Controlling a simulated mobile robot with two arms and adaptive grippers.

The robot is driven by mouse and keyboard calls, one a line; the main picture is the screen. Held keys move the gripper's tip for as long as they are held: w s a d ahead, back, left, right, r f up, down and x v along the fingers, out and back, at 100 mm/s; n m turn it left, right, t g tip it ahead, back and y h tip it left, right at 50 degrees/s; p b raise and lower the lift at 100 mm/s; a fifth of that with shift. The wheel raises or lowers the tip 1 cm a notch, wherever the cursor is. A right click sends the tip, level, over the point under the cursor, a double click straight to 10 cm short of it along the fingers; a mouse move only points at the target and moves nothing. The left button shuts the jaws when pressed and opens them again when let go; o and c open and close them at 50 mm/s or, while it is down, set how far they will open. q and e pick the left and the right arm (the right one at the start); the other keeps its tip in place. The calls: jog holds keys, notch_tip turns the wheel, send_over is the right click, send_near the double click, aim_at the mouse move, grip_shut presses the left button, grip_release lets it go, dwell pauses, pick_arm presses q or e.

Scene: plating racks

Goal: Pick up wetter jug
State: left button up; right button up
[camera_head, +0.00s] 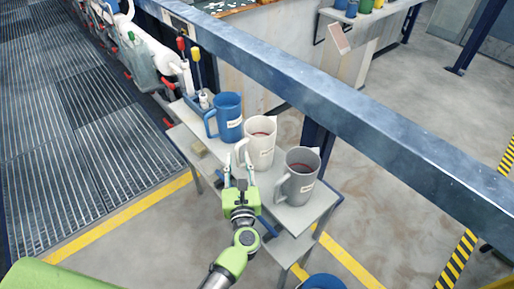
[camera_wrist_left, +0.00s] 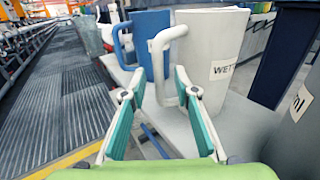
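The wetter jug (camera_head: 261,143) is the white jug in the middle of three jugs on a small grey shelf stand. In the left wrist view the wetter jug (camera_wrist_left: 212,50) stands upright with a label starting "WETT", and its white handle faces me. My left gripper (camera_head: 238,161) is at the handle side of this jug. In the left wrist view the left gripper's teal fingers (camera_wrist_left: 158,88) are spread apart, with the handle in line between their tips; I cannot tell whether they touch it. My right gripper is not in view.
A blue jug (camera_head: 229,115) stands close on the left and a grey jug (camera_head: 298,176) on the right of the white one. A blue beam (camera_head: 330,95) runs behind them. White and green bottles (camera_head: 143,65) line the rack at upper left. The floor in front is open.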

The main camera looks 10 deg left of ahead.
pick_arm(q)
jog(key=shift+x, duration=0.85)
grip_shut()
jog(key=shift+r, duration=0.15)
